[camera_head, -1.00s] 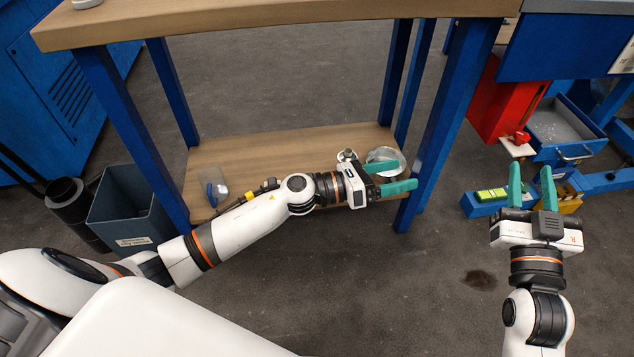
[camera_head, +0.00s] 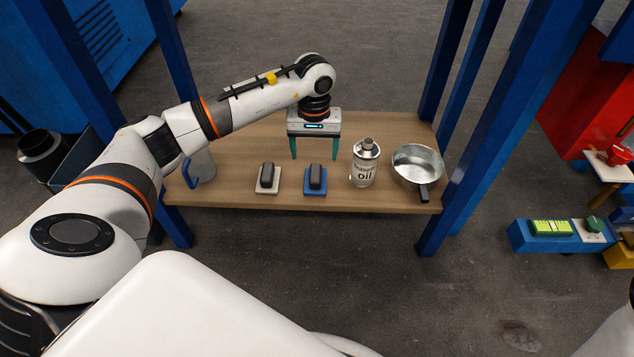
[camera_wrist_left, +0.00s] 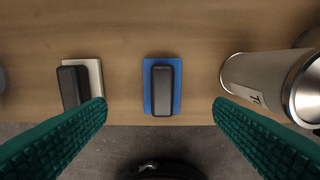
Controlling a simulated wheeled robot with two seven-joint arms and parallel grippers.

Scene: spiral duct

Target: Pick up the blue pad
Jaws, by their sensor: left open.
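The blue pad (camera_head: 316,190) has a dark grey block-shaped handle on top. It lies on the wooden lower shelf (camera_head: 240,142), near the front edge. In the left wrist view the blue pad (camera_wrist_left: 148,88) is midway between the fingers and farther off than the fingertips. My left gripper (camera_head: 314,156) is open and empty, pointing down above the shelf, just behind the pad in the head view. Its teal fingers also show in the left wrist view (camera_wrist_left: 160,108). My right gripper is out of view.
A white pad (camera_head: 268,191) with a similar dark handle lies left of the blue one. An oil can (camera_head: 364,166) stands to the right, then a metal pan (camera_head: 417,166) with its handle toward the front. A blue-handled item (camera_head: 200,167) is at the far left. Blue posts (camera_head: 500,130) frame the shelf.

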